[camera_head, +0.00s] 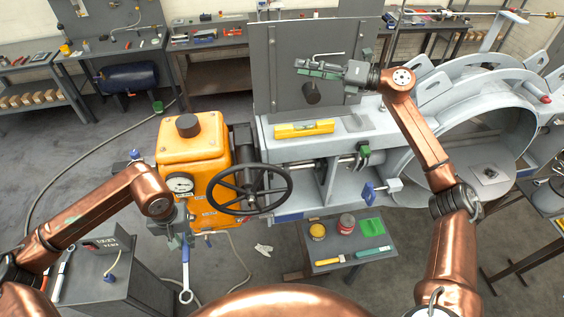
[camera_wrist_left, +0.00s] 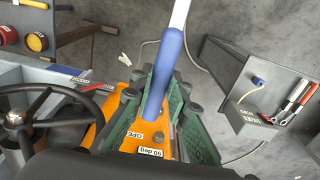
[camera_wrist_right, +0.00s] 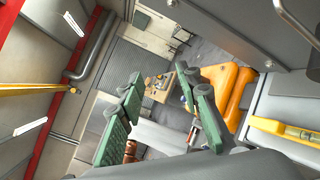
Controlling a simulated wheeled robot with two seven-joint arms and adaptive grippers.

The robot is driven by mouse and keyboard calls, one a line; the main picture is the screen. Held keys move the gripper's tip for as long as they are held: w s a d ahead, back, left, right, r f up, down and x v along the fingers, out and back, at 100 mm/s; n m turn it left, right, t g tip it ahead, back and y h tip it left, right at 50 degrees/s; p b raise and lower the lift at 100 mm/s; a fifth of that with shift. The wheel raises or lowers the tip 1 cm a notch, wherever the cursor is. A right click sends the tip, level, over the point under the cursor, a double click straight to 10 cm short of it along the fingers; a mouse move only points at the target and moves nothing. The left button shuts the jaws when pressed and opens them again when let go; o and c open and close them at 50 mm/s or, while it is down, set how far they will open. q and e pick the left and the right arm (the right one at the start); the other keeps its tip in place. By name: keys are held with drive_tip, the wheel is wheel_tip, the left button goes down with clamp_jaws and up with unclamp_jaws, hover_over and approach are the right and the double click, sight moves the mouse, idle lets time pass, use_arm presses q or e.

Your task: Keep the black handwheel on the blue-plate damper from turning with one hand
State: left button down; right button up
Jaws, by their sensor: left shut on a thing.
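The black handwheel (camera_head: 249,188) is mounted on the front of the orange gearbox (camera_head: 192,150); it also shows at the left of the left wrist view (camera_wrist_left: 22,120). No gripper touches it. My left gripper (camera_head: 187,236) is below and left of the wheel, shut on the blue handle of a wrench (camera_head: 186,268), which hangs down in the head view; the blue handle sits between the green fingers in the left wrist view. My right gripper (camera_head: 306,67) is open and empty, high in front of the grey upright panel. A small blue plate (camera_head: 369,193) hangs by the grey damper frame.
A yellow level (camera_head: 304,129) lies on the grey damper housing (camera_head: 340,130). A low table (camera_head: 318,242) holds cans, a green cloth and brushes. A grey cabinet (camera_head: 112,275) stands at the lower left. The large grey ring (camera_head: 460,85) is behind my right arm.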

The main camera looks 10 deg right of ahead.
sight(283, 171)
drive_tip(key=s+a+f+n+g+h, duration=0.1)
drive_tip(key=s+a+f+n+g, duration=0.15)
drive_tip(key=a, duration=0.45)
drive_tip(key=s+a+f+n+g+h, duration=0.1)
drive_tip(key=s+a+f+n+g, duration=0.15)
drive_tip(key=a, duration=0.35)
drive_tip(key=s+a+f+n+g+h, duration=0.1)
drive_tip(key=s+f+h, duration=0.1)
drive_tip(key=s+f, duration=0.1)
drive_tip(key=s+a+f+n+h, duration=0.1)
drive_tip(key=s+a+f+h, duration=0.1)
drive_tip(key=f, duration=0.3)
drive_tip(key=s+a+f+n+g+h, duration=0.1)
drive_tip(key=s+f+h, duration=0.3)
drive_tip(key=shift+a+f+g, duration=0.1)
drive_tip(key=shift+a+g, duration=0.2)
drive_tip(key=shift+a, duration=0.1)
drive_tip(key=d+f+h, duration=0.1)
drive_tip(key=s+d+f+n+h, duration=0.1)
drive_tip(key=d+f+h, duration=0.1)
drive_tip(key=shift+s+d+f+h, duration=0.1)
drive_tip(key=shift+d+h, duration=0.2)
drive_tip(key=d+h, duration=0.1)
drive_tip(key=d, duration=0.1)
drive_tip(key=d+f+h, duration=0.1)
drive_tip(key=d, duration=0.1)
drive_tip(key=shift+s+f+t+h, duration=0.1)
drive_tip(key=shift+t+h, duration=0.3)
drive_tip(key=shift+d+f, duration=0.1)
drive_tip(key=shift+d, duration=0.05)
